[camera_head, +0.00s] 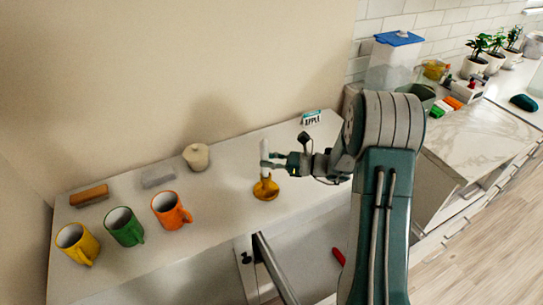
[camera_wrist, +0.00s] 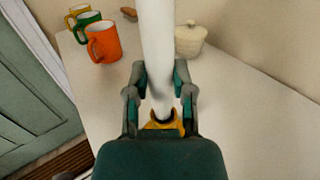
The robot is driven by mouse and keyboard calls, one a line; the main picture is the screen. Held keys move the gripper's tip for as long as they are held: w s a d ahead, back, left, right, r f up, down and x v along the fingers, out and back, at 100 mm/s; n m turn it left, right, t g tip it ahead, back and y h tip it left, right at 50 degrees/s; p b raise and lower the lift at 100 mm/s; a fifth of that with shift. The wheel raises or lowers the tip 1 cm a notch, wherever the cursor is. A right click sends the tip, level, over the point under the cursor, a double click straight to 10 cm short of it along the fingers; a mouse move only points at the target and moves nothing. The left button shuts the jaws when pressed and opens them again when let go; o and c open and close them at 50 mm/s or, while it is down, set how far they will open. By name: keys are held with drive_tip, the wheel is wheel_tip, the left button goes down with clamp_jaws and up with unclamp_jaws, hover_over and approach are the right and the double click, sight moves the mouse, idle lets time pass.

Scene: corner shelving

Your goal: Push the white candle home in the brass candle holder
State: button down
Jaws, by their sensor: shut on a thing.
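My gripper (camera_head: 276,160) is shut on the white candle (camera_head: 264,150), which stands about upright directly above the brass candle holder (camera_head: 266,188). In the wrist view the candle (camera_wrist: 156,45) runs down between the two fingers of my gripper (camera_wrist: 160,96). The brass holder (camera_wrist: 165,124) shows below and behind the candle's lower end, with a dark opening near it. My gripper hides part of the holder in the wrist view. I cannot tell how deep the candle's end sits in the socket.
Yellow (camera_head: 77,243), green (camera_head: 124,227) and orange (camera_head: 170,209) mugs stand to the left on the white counter (camera_head: 225,215). Behind them are a lidded cream pot (camera_head: 196,156), a grey block (camera_head: 158,176) and a brown block (camera_head: 89,195). A small "APPLE" box (camera_head: 311,118) stands at the back.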

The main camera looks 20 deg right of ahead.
drive_tip(key=shift+f, duration=0.85)
drive_tip(key=shift+c, duration=2)
unclamp_jaws()
drive_tip(key=shift+d, duration=0.1)
drive_tip(key=v, duration=1.2)
drive_tip(key=shift+w+r, duration=0.1)
